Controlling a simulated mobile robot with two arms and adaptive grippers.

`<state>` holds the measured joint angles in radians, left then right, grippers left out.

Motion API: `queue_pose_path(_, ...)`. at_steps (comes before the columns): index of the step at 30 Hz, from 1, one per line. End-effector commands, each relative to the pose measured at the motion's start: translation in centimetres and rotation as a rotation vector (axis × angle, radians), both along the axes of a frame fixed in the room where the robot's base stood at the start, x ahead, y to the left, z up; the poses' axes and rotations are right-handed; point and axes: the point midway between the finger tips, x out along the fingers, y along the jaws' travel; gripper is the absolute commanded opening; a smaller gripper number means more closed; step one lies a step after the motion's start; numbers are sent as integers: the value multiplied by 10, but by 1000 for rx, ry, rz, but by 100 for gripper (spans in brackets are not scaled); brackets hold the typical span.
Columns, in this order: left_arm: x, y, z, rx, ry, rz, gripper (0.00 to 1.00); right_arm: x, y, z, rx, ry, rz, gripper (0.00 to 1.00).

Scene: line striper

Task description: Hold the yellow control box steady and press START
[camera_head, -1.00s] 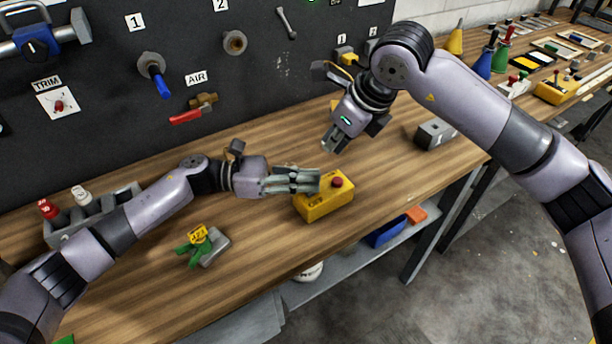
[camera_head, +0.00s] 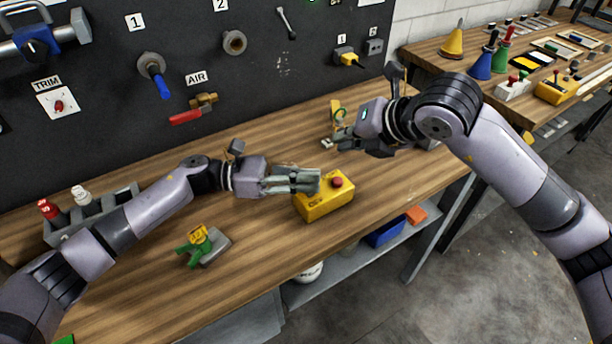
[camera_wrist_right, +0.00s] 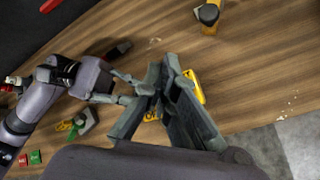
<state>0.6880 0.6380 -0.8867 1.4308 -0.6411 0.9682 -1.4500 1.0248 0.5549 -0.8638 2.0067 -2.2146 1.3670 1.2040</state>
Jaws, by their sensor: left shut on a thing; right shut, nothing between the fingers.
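The yellow control box (camera_head: 322,204) sits on the wooden bench, with a round red button (camera_head: 337,182) on top. It also shows in the right wrist view (camera_wrist_right: 195,87), largely hidden behind my right fingers. I cannot make out a START label. My left gripper (camera_head: 308,181) is shut on the box at its left and back side, its fingers covering part of the top. My right gripper (camera_head: 328,143) is shut and empty, above the bench behind the box and apart from it.
A green clamp-like piece with a yellow tag (camera_head: 199,240) lies left of the box. A yellow item (camera_head: 336,106) stands behind my right gripper. A dark panel (camera_head: 105,90) with valves rises at the back. The bench front edge is close to the box.

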Motion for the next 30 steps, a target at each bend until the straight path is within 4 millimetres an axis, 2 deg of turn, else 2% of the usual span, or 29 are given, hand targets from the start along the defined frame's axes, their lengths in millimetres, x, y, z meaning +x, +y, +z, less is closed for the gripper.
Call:
queue_pose_path(1,0,0,-2,3,0,0,0,0,-1,-10,-3,5,-1,0)
queue_pose_path(6,0,0,-2,3,0,0,0,0,-1,-34,-4,3,0,0)
queue_pose_path(12,0,0,-2,3,0,0,0,0,0,-55,-2,2,1,0)
queue_pose_path(18,0,0,-2,3,0,0,0,0,-1,-64,-3,1,1,0)
queue_pose_path(30,0,0,-2,3,0,0,0,0,0,-65,-3,0,2,0)
